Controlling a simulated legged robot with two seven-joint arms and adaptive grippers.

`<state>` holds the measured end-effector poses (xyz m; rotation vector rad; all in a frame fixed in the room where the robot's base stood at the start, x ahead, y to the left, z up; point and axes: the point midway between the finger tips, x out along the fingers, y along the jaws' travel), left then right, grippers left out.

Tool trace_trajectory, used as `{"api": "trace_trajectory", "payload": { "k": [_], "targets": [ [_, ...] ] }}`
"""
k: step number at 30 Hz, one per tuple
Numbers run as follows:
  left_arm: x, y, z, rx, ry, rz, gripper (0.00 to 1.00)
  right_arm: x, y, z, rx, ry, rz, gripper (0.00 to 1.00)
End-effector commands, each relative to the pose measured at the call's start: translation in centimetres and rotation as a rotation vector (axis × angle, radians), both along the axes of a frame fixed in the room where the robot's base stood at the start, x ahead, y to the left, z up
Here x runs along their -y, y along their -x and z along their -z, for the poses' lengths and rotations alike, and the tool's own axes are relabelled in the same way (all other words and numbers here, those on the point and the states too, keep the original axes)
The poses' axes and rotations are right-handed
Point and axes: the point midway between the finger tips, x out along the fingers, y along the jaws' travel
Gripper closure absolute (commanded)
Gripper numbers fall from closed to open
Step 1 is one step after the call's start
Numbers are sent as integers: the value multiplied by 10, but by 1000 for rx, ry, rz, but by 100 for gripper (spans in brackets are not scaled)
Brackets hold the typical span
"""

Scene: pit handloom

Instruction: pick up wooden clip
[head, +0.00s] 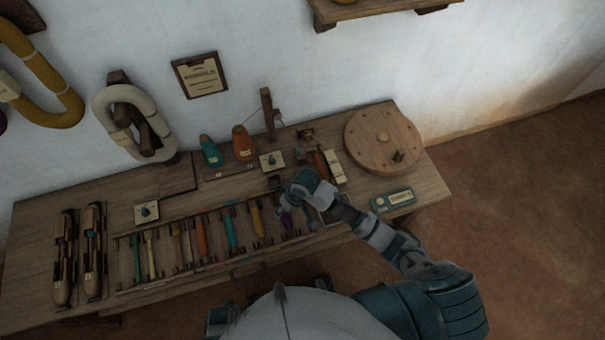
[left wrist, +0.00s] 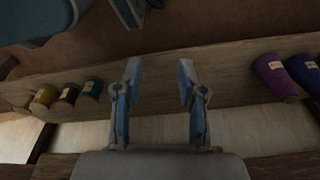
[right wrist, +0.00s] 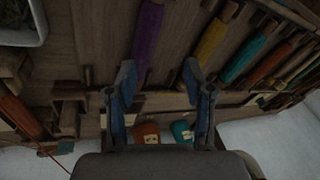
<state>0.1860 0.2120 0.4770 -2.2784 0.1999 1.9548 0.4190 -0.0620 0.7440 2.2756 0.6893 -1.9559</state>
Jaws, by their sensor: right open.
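I cannot pick out the wooden clip with certainty in any view. A small brown wooden piece (right wrist: 68,118) is left of my right gripper (right wrist: 160,76) in the right wrist view; I cannot tell whether it is the clip. My right gripper is open and empty above the bench, over the row of coloured bobbins, with a purple bobbin (right wrist: 148,40) beyond its fingers. In the head view the right gripper (head: 284,204) hides part of the bench. My left gripper (left wrist: 160,70) is open and empty in the left wrist view, and not visible in the head view.
The wooden bench (head: 120,197) stands against the wall. On it are two shuttles (head: 64,258), teal and orange cones (head: 243,143), a round wooden disc (head: 383,138), and a blue box (head: 393,200). An upright post (head: 268,113) stands behind the right gripper.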

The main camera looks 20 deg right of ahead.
Motion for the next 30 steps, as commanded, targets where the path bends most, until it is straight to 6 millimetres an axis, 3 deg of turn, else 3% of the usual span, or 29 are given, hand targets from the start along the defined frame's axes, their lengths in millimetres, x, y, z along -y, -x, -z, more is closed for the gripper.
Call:
{"api": "trace_trajectory", "payload": {
  "k": [1, 6, 12, 15, 20, 30],
  "targets": [
    [0, -1, -1, 2, 0, 0, 60, 7, -26, -15, -8, 41, 6, 48],
    [1, -6, -4, 12, 2, 0, 60, 44, -87, -65, -82, 169, 107, 48],
    [1, -9, -6, 16, 2, 0, 60, 90, -130, -122, -129, 258, 269, 48],
    [1, -9, -5, 14, 2, 0, 60, 101, -139, -137, -140, 274, 315, 48],
    [3, -6, -6, 5, 3, -2, 60, 106, -142, -125, -149, 280, 335, 48],
    [5, -22, -46, 25, 6, -6, 60, 105, -142, -46, -147, 279, 332, 48]
  ]
}}
